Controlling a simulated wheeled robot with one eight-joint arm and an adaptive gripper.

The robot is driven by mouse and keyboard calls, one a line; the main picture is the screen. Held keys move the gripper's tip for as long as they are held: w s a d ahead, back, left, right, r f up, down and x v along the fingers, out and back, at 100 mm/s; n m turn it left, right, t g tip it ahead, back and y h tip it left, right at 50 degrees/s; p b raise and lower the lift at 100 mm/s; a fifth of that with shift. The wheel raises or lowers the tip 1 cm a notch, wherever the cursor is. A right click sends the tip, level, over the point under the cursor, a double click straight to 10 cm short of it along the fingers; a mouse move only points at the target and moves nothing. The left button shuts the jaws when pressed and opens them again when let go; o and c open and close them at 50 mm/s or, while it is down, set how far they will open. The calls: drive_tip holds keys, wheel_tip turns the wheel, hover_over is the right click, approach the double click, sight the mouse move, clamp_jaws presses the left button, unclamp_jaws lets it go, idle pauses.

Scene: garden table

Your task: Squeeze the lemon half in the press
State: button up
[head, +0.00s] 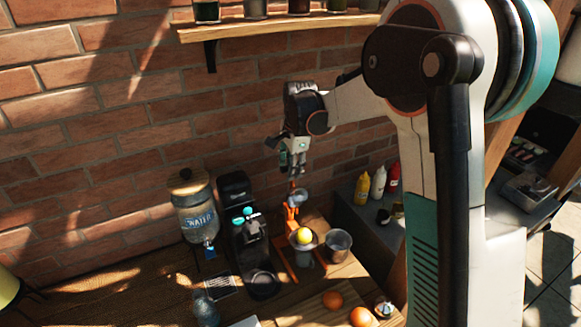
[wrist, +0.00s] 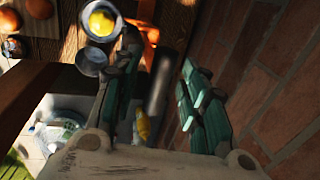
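The orange press (head: 291,213) stands on the table by the brick wall, its upper part raised. The yellow lemon half (head: 304,237) sits in the press's round cup; it also shows at the top of the wrist view (wrist: 102,20). My gripper (head: 296,171) is above the back of the press, pointing down. In the wrist view its fingers (wrist: 160,60) are spread apart. A blurred grey bar lies between them in that picture; I cannot tell whether it is part of the press or whether the fingers touch it.
A metal cup (head: 338,245) stands right of the press. A black coffee machine (head: 240,225) and a water dispenser (head: 195,210) stand left. Oranges (head: 332,300) lie in front. Sauce bottles (head: 378,182) stand at right. The brick wall (head: 150,130) is close behind, with a shelf (head: 270,27) above.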

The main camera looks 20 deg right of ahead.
drive_tip(key=shift+w+f, duration=0.1)
drive_tip(key=shift+f, duration=0.4)
clamp_jaws()
